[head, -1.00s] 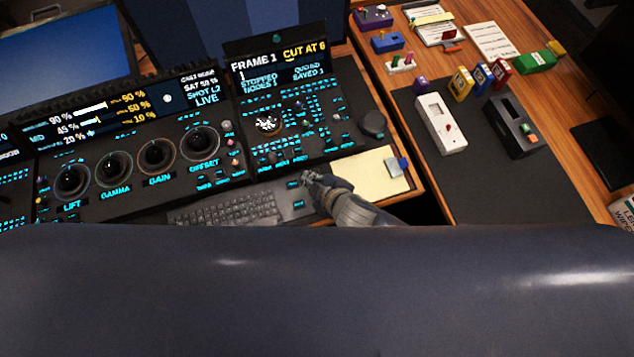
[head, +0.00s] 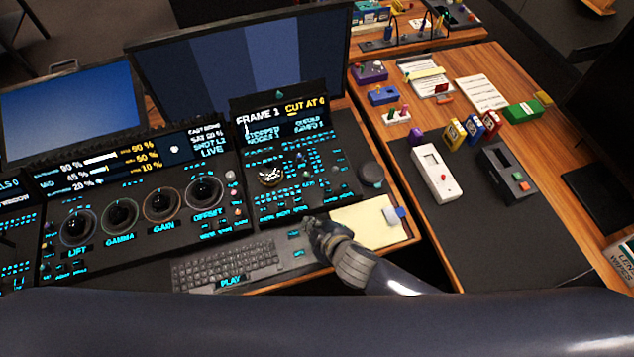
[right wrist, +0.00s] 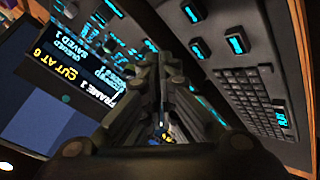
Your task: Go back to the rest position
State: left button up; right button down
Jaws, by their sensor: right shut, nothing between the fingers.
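My right gripper (head: 311,226) is shut and empty in the head view. It is over the right end of the keyboard, just in front of the black control panel (head: 330,205). Its closed fingers also show in the right wrist view (right wrist: 160,95), with the panel's lit keys and screen beyond them. The trackball panel carries several large trackballs; one of them, the gain ball (head: 162,205), sits in a ring left of the gripper. My left gripper is not in view.
The keyboard (head: 225,267) lies left of the gripper. A yellow pad (head: 365,226) lies to its right. Farther right, a white device (head: 436,172) and a black device (head: 507,172) stand on a dark mat (head: 500,240). Monitors stand behind the panel.

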jog(key=s+d+r+m+g+h, duration=0.1)
jog(key=s+d+r+m+g, duration=0.15)
jog(key=s+d+m, duration=0.35)
jog(key=s+d+r+m+g+h, duration=0.1)
jog(key=s+d+r+m+h, duration=0.2)
jog(key=d, duration=0.5)
jog(key=s+d+r+m+g, duration=0.1)
jog(key=s+d+r+m, duration=0.35)
jog(key=d, duration=0.25)
notch_tip(320, 180, down, 30)
jog(key=s+g+b, duration=0.1)
jog(key=s+b, duration=0.1)
jog(key=b, duration=0.4)
jog(key=s+d+f+b, duration=0.1)
jog(key=s+f+b, duration=0.1)
jog(key=s+f, duration=0.6)
jog(key=s+d+f+g+b, duration=0.1)
jog(key=s+d+f+b, duration=0.1)
jog(key=s+f, duration=0.7)
notch_tip(320, 180, down, 5)
jog(key=shift+f+n+h+b, duration=0.15)
jog(key=shift+n+h+b, duration=0.15)
jog(key=shift+n+b, duration=0.15)
